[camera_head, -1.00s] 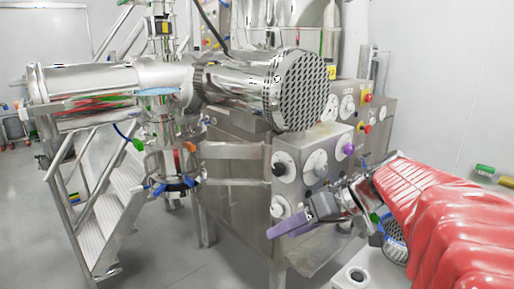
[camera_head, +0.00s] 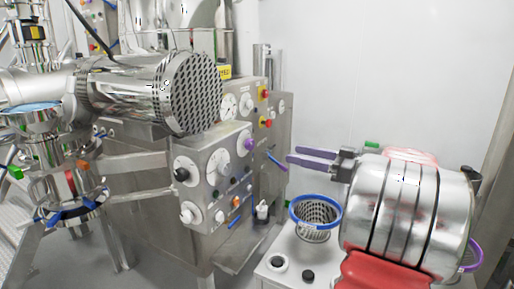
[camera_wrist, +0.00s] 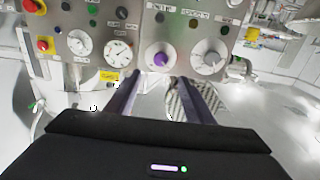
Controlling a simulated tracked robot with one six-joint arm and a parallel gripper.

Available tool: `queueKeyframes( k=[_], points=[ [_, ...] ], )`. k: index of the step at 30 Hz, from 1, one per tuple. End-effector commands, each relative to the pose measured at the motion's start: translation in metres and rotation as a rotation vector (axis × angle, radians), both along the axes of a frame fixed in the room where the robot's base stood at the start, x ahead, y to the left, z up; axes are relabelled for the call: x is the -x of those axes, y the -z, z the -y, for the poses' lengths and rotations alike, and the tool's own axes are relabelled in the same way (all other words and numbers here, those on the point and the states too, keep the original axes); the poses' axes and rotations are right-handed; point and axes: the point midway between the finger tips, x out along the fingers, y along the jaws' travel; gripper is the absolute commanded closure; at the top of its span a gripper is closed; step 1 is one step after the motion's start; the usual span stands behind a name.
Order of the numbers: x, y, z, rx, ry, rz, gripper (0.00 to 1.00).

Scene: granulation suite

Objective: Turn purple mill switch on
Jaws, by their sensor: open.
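The purple mill switch (camera_head: 250,143) is a round knob on the right edge of the steel control panel in the head view. In the wrist view the purple knob (camera_wrist: 161,59) sits near the top centre, on a white round plate between dials. My gripper (camera_head: 288,156) has long purple fingers and points left toward the panel, to the right of the knob and apart from it. In the wrist view my gripper (camera_wrist: 162,80) is open and empty, with the knob beyond and between its fingertips. The knob's exact setting is too small to tell.
The panel (camera_head: 212,165) also bears a black knob (camera_head: 181,174), white dials and small buttons. Red emergency buttons (camera_head: 265,123) sit on the panel behind. A blue-rimmed mesh basket (camera_head: 316,212) stands below my gripper. A large perforated drum (camera_head: 193,93) juts out above the panel.

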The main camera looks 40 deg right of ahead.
Motion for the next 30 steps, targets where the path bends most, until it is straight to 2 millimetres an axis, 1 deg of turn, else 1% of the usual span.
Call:
queueKeyframes(
  k=[8, 14, 30],
  points=[
    [-0.002, 0.000, -0.002, -0.001, -0.003, -0.003, 0.52],
    [-0.016, 0.000, -0.008, -0.001, -0.005, -0.003, 0.52],
    [-0.093, 0.000, -0.035, -0.002, -0.006, -0.004, 0.52]
  ],
)
